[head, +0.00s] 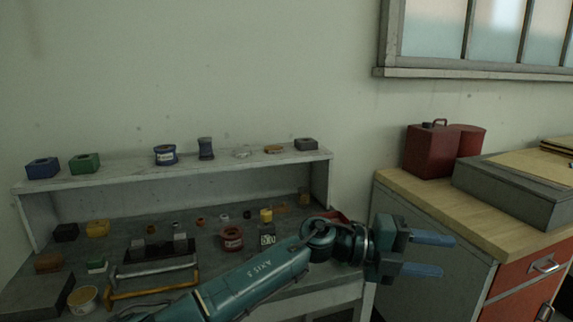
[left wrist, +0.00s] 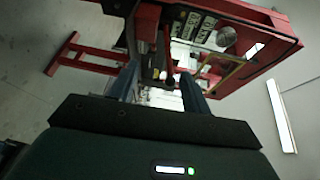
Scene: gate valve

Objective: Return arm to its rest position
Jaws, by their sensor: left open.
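My left arm comes in from the bottom of the head view and stretches to the right in front of the workbench. My left gripper (head: 432,254) is at its end, with its two blue fingers apart and nothing between them. In the left wrist view the two dark fingers (left wrist: 163,85) point at a red machine frame (left wrist: 148,25) some way off. My right gripper is in neither view. No gate valve can be made out for certain.
The grey workbench (head: 205,272) holds small parts, tools and tins, with a shelf (head: 225,160) above it. To the right is a cabinet with a wooden top (head: 425,195), bearing a red canister (head: 428,150) and a grey box (head: 510,190). A window is above.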

